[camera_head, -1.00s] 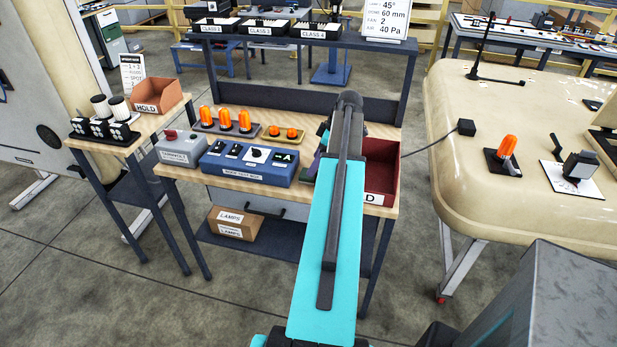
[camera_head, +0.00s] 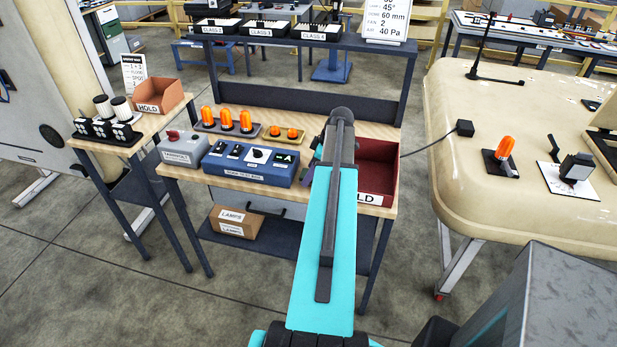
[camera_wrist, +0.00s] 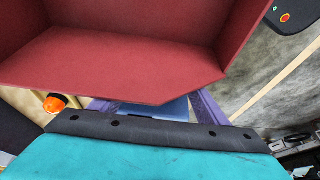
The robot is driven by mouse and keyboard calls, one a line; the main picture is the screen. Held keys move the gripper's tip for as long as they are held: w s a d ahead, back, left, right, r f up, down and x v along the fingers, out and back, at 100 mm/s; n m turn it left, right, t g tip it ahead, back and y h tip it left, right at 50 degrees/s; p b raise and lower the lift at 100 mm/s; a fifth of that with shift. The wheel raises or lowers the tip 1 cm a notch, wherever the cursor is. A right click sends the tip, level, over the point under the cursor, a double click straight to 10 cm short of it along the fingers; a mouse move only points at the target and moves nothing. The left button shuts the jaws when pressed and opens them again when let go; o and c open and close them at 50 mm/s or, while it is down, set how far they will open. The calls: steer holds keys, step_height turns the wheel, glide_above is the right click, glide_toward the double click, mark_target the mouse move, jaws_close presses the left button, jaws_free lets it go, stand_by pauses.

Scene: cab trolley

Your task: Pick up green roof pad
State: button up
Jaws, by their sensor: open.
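I cannot make out a green roof pad in either view; my own arm covers part of the bench in the head view. My gripper (camera_wrist: 150,108) shows as two spread purple fingers in the wrist view, with no object visible between them. In the head view its purple part (camera_head: 301,171) shows just left of my arm, by the right end of the blue test box (camera_head: 243,165). A dark red bin (camera_head: 377,180) stands at the bench's right end, partly behind my arm. The bin (camera_wrist: 125,65) fills the upper wrist view, close to the fingers.
Orange lamps (camera_head: 227,119) stand in a tray behind the blue box, with a smaller yellow tray (camera_head: 283,134) beside it. A grey box with a red knob (camera_head: 183,148) is at left. An orange bin (camera_head: 159,97) sits on the side table. A cream roof panel (camera_head: 450,165) stands right.

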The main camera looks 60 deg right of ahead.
stand_by(0.3)
steer(key=c, duration=1.1)
steer(key=shift+r, duration=0.15)
steer(key=shift+c, duration=0.2)
step_height(320, 180, up, 10)
steer(key=b, duration=0.3)
